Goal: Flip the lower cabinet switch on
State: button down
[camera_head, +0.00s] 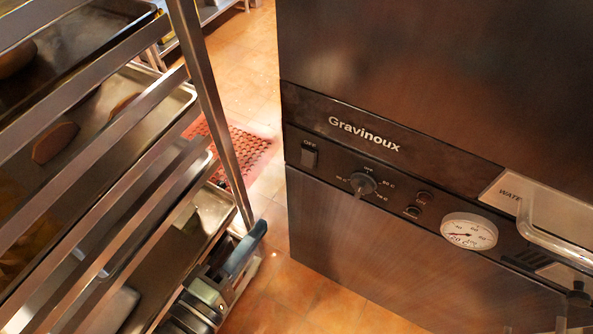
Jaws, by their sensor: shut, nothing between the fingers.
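The dark metal cabinet (375,240) marked "Gravinoux" fills the right half. Its slanted control strip carries a small dark rocker switch (309,158) at the left end, below the label "OFF". Which way the rocker is tipped is too small to tell. My gripper (258,232) appears low, left of the cabinet, in front of the foot of the rack. Its blue-grey fingers are together and empty, pointing up and right. It is apart from the switch, lower and to the left in the picture.
A dial knob (362,184), two small round controls and a round gauge (469,231) sit right of the switch. A metal handle (560,247) juts out at the right. A metal tray rack (216,110) fills the left. Tiled floor (262,60) shows between rack and cabinet, with a red mat (243,152).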

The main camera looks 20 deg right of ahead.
aim_at(306, 165)
jog(key=x, duration=1.4)
jog(key=shift+w+d, duration=0.15)
